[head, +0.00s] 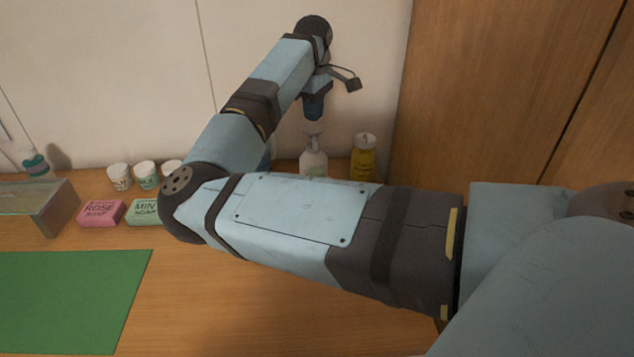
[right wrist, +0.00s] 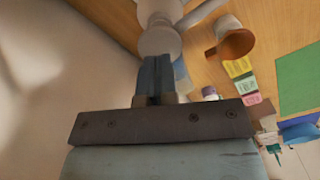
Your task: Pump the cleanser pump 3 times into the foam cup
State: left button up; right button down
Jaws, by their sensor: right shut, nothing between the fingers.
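The cleanser pump (head: 314,163) is a white bottle with a pump head, upright near the back wall in the head view. My right gripper (head: 313,113) is shut and empty, pointing down just above the pump head with a small gap. In the right wrist view, the shut fingertips (right wrist: 154,62) overlap the pale pump head (right wrist: 160,40); contact cannot be told there. My left gripper is not in view.
A yellow bottle (head: 363,160) stands just right of the pump. Small white cups (head: 146,176), pink soap (head: 101,213) and green soap (head: 143,212) are at left. A wooden panel (head: 490,90) rises at right.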

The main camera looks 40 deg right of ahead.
aim_at(314, 128)
jog(key=shift+f, duration=0.15)
jog(key=shift+f+b, duration=1.85)
jog(key=shift+r+p, duration=0.4)
jog(key=shift+r, duration=1.4)
jog(key=shift+r, duration=0.55)
jog(key=shift+r+p, duration=1)
jog(key=shift+r, duration=1.55)
